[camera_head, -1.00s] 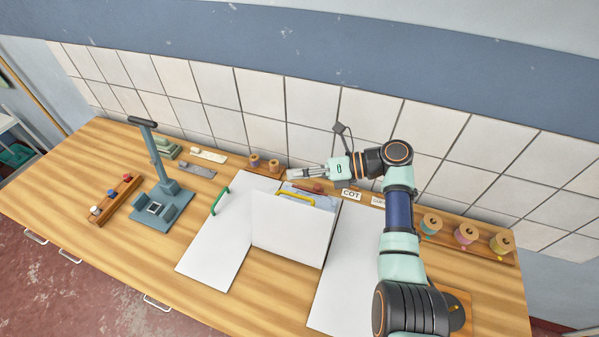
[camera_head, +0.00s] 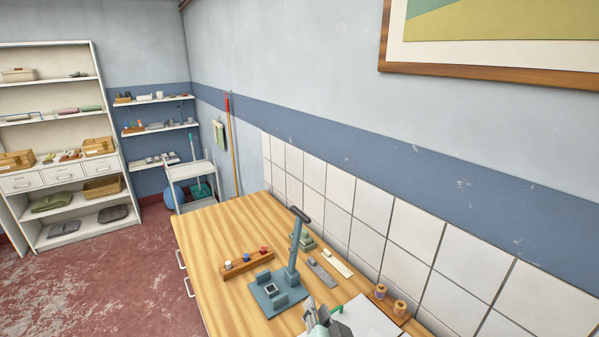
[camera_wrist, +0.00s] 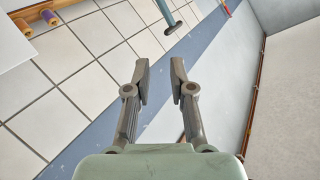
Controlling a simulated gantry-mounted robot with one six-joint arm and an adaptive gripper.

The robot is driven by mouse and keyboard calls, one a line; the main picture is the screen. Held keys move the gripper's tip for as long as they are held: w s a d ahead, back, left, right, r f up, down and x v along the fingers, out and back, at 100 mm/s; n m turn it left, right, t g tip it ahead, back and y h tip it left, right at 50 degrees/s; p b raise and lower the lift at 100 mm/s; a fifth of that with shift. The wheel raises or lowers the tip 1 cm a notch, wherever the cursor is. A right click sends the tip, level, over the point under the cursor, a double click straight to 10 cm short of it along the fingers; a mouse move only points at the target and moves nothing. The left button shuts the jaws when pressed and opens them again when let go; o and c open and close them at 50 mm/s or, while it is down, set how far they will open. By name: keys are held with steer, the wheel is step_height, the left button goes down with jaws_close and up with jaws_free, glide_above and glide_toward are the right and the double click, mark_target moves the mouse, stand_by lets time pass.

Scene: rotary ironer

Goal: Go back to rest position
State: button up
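My gripper shows in the wrist view (camera_wrist: 159,78) with its two fingers apart and nothing between them. Behind the fingers is tiled wall and a blue band. In the head view my gripper (camera_head: 318,314) shows only in part at the bottom edge, beside the blue-grey lever stand (camera_head: 277,294). The stand is upright on the wooden bench (camera_head: 222,238). A white panel (camera_head: 368,316) with a green handle (camera_head: 338,309) lies right of my gripper, cut off by the frame. The yellow-handled panel and most of my arm are out of view.
A wooden rack with small knobs (camera_head: 244,263), a green block (camera_head: 307,242) and two spools (camera_head: 380,291) stand on the bench. The tiled wall (camera_head: 340,206) runs along its back. A cart (camera_head: 191,170) and shelves (camera_head: 70,130) are beyond. Air above the bench looks clear.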

steer(key=s+a+r+n+t+h, duration=0.1)
steer(key=s+a+r+n+t, duration=0.25)
steer(key=s+r+n, duration=0.4)
steer(key=s+f+m+g+p, duration=0.1)
steer(key=s+f+g+p, duration=0.3)
steer(key=s+f, duration=0.3)
steer(key=shift+s+f+g, duration=0.35)
steer(key=shift+s+g, duration=0.2)
steer(key=shift+s, duration=0.05)
steer(key=shift+d, duration=0.1)
